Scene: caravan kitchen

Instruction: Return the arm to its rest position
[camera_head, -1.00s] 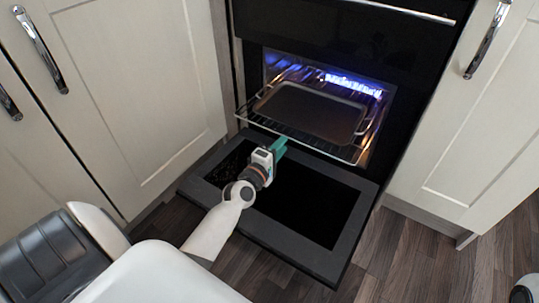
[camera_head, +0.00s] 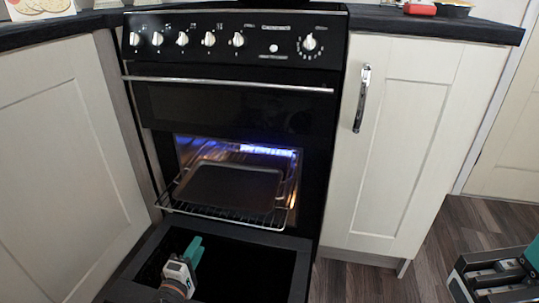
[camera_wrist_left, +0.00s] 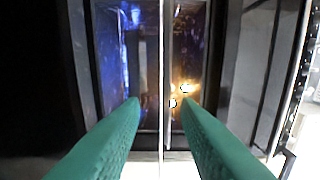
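My left gripper (camera_head: 196,252) is over the lowered oven door (camera_head: 288,268), just below and in front of the rack's front edge in the head view. In the left wrist view its two green fingers (camera_wrist_left: 162,102) stand apart, with no object held between them. A bright thin bar runs up the picture between the fingertips; I cannot tell its distance. My right gripper (camera_head: 528,262) shows only in part at the lower right edge of the head view, so its opening is unclear.
The oven (camera_head: 237,151) is open and lit inside. A wire rack (camera_head: 222,217) sticks out of it with a dark baking tray (camera_head: 228,187) on it. Cabinets (camera_head: 395,150) stand on both sides.

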